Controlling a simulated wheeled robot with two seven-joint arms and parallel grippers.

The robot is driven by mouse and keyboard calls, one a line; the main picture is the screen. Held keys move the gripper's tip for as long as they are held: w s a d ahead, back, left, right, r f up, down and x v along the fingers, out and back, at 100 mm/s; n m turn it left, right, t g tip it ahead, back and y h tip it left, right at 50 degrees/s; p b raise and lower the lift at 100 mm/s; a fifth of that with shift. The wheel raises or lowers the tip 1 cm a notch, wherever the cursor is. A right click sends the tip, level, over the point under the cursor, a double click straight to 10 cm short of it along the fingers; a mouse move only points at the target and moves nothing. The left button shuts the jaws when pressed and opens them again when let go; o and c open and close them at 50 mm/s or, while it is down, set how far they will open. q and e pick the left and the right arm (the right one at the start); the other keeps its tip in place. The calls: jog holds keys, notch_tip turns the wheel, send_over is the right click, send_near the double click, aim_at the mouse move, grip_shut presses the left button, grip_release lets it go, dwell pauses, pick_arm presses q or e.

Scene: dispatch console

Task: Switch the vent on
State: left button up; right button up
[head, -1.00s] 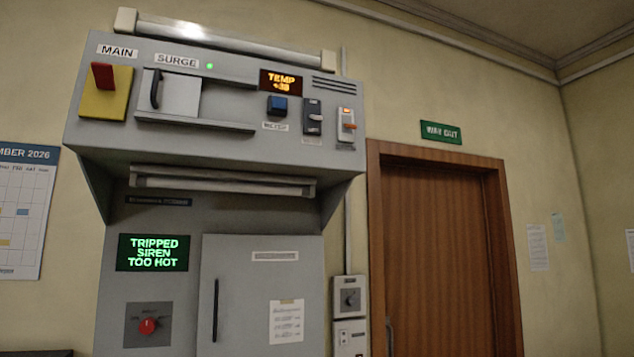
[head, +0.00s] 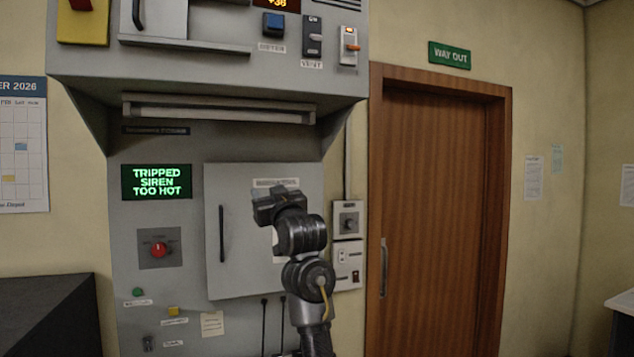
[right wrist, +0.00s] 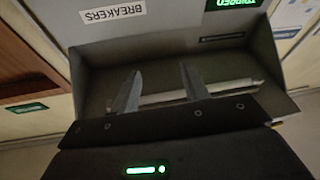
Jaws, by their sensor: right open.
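The vent switch (head: 312,36) is a dark upright switch with a small grey lever, on the upper sloped panel in the head view. "ON" is marked at its top and a vent label sits below it. The lever's grey part shows near the middle to lower part; its exact setting is hard to tell. My right gripper (head: 266,204) is well below the switch, in front of the grey cabinet door. In the right wrist view my right gripper (right wrist: 158,82) shows two fingers apart with nothing between them. My left gripper is out of view.
A blue button (head: 274,24) stands left of the switch and an orange-levered switch (head: 349,46) close on its right. A bar (head: 218,110) runs under the overhanging panel. The green-lettered display (head: 156,182) reads "TRIPPED SIREN TOO HOT". A wooden door (head: 436,200) is at right.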

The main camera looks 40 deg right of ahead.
jog(key=s+d+r+m+t+h, duration=0.1)
jog(key=s+r, duration=0.3)
jog(key=r, duration=0.5)
jog(key=s+d+r+m+t+h, duration=0.1)
jog(key=s+d+r+t, duration=0.1)
jog(key=s+r, duration=0.45)
jog(key=m+t+h, duration=0.1)
jog(key=m+h, duration=0.1)
jog(key=h, duration=0.1)
send_near(318, 38)
jog(key=p+x, duration=0.7)
jog(key=x, duration=0.1)
jog(key=shift+r+p, duration=0.2)
jog(key=shift+p, duration=0.15)
jog(key=shift+w+d+r+p, duration=0.2)
jog(key=shift+w+r+p, duration=0.05)
jog(key=shift+w+p, duration=0.15)
jog(key=shift+c, duration=0.3)
jog(key=c, duration=0.9)
